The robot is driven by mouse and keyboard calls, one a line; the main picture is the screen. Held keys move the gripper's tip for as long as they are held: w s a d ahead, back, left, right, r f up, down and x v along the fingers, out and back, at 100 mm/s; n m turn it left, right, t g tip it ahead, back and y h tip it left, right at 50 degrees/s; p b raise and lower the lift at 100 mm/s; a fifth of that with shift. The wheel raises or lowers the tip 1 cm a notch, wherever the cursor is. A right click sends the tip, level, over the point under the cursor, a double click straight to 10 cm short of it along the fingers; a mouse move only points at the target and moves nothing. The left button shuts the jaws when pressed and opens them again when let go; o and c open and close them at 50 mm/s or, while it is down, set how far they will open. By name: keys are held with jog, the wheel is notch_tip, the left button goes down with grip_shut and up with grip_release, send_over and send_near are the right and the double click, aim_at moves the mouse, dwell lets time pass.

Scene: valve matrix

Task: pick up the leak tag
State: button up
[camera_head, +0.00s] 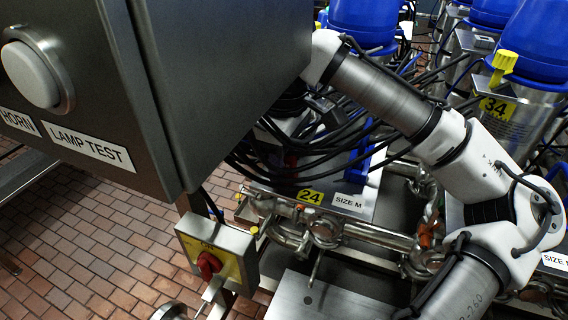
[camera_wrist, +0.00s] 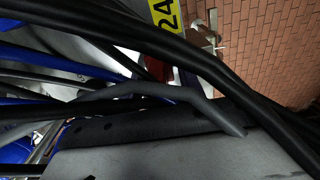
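I cannot make out a leak tag for certain in either view. A small orange piece (camera_head: 428,236) hangs by the steel pipes right of the middle in the head view; I cannot tell what it is. My arm reaches from the lower right up and over to the upper middle, where its end passes behind the grey control box. My gripper is not clearly seen there. In the wrist view, black cables cross close to the camera, and a dark grey bent shape among them may be a finger. Whether my gripper is open or shut does not show.
The control box (camera_head: 222,80) with the LAMP TEST label fills the upper left. Black cables (camera_head: 300,150) hang over the valve unit with the yellow 24 plate (camera_head: 310,196). A yellow switch box (camera_head: 215,255) stands lower left. Blue-topped units (camera_head: 530,50) stand at right. Brick floor (camera_head: 90,245) is open at left.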

grip_shut()
